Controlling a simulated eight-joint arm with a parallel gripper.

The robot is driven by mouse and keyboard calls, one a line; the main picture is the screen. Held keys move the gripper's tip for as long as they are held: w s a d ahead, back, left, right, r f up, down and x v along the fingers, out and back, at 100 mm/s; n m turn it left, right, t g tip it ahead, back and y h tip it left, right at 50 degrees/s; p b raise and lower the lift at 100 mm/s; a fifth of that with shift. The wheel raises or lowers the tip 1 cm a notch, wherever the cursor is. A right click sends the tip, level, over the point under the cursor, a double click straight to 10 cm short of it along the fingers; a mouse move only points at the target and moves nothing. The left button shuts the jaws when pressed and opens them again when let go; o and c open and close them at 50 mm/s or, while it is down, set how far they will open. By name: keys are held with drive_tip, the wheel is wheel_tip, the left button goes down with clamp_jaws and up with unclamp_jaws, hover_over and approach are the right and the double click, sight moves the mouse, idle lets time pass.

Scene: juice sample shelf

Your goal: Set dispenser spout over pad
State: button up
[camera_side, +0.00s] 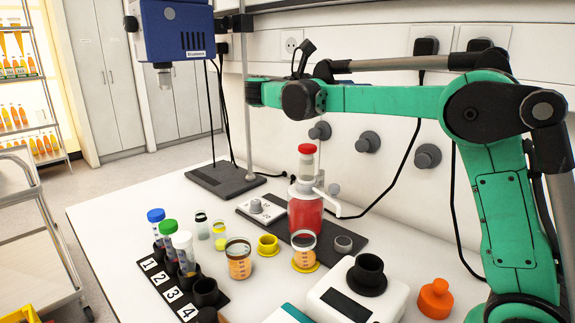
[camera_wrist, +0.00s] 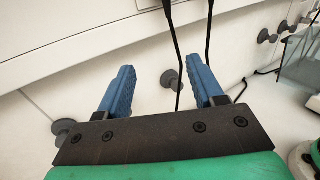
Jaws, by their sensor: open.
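The dispenser (camera_side: 305,212) is an upright bottle of red liquid with a red cap, in the middle of the bench. Its white spout (camera_side: 329,203) sticks out to the right and bends down. The bottle stands on a dark flat plate (camera_side: 352,262). I cannot tell for sure whether this plate is the pad. My gripper (camera_wrist: 166,72) shows in the wrist view with two blue fingers spread apart and nothing between them. It faces the wall. In the side view my fingers cannot be made out; my arm's end is above the dispenser, well clear of it.
A white control box (camera_side: 262,210) sits left of the dispenser. Jars (camera_side: 238,262) and (camera_side: 304,243) stand in front. A numbered rack (camera_side: 168,287) with capped tubes is at front left. A blue stand-mounted device (camera_side: 176,32) is at upper left. Wall knobs (camera_side: 367,142) and cables lie behind.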

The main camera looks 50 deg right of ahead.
drive_tip(key=c, duration=0.3)
drive_tip(key=s+d+f+y, duration=0.1)
drive_tip(key=s+d+y, duration=0.1)
drive_tip(key=d, duration=0.1)
drive_tip(key=shift+f, duration=0.4)
clamp_jaws()
drive_tip(key=s+d+f+m+t+y, duration=0.35)
drive_tip(key=s+f+y, duration=0.45)
drive_tip(key=y, duration=0.3)
drive_tip(key=w+a+f+m+t+y, duration=0.4)
drive_tip(key=w+a+f+t, duration=0.2)
drive_tip(key=w+f+t, duration=0.1)
drive_tip(key=shift+w+a+f+t+y, duration=0.4)
drive_tip(key=shift+f+t, duration=0.15)
drive_tip(key=shift+t, duration=0.3)
